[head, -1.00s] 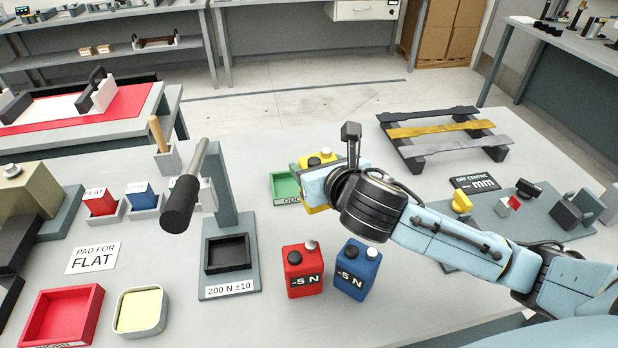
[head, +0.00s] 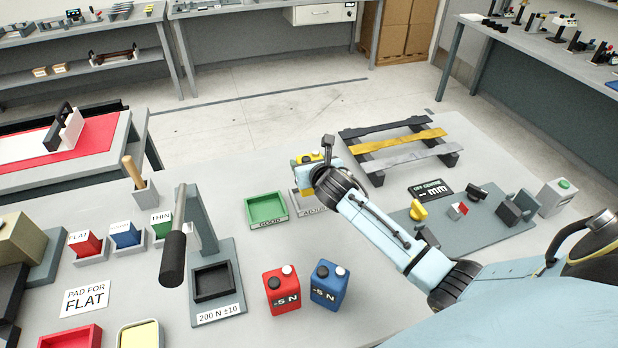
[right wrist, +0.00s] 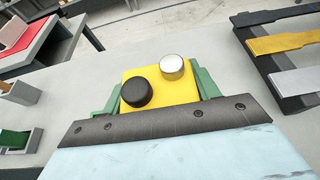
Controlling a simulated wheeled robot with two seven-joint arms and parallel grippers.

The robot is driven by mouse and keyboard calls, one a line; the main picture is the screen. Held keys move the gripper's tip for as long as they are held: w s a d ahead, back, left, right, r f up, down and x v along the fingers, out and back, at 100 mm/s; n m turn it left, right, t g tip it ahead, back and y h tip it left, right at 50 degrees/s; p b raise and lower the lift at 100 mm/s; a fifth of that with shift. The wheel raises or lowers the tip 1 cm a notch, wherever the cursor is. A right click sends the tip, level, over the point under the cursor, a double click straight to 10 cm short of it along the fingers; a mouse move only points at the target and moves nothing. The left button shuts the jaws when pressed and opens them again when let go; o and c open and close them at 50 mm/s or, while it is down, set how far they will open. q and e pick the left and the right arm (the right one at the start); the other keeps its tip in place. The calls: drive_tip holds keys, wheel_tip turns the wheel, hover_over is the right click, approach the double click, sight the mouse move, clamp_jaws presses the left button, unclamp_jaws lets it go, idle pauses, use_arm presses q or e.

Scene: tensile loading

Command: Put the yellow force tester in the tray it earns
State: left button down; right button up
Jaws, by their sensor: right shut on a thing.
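My right gripper (head: 316,172) is shut on the yellow force tester (head: 307,158). It holds the tester at the back of the bench, by the grey ADJUST tray (head: 312,211), which the gripper partly hides. In the right wrist view the tester (right wrist: 158,92) shows its yellow top with a black knob and a silver knob; green parts flank it. Its display is not visible. The green GOOD tray (head: 266,207) is empty, just left of the gripper. A red tray (head: 70,338) is cut off at the lower left. My left gripper is not in view.
Red (head: 281,290) and blue (head: 328,285) testers reading -5 N stand at the front. The 200 N ±10 stand (head: 218,305), with a dark-handled lever (head: 173,258), is left of them. A slatted rack (head: 395,145) and the off-centre gauge plate (head: 455,230) are to the right.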

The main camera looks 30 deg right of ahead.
drive_tip(key=shift+f+b, duration=0.35)
drive_tip(key=shift+f, duration=1.65)
drive_tip(key=shift+f, duration=0.1)
drive_tip(key=o, duration=0.8)
drive_tip(key=shift+f, duration=0.15)
drive_tip(key=o, duration=0.5)
drive_tip(key=shift+r, duration=0.2)
drive_tip(key=p+v, duration=0.1)
drive_tip(key=v, duration=1.1)
drive_tip(key=shift+s, duration=0.1)
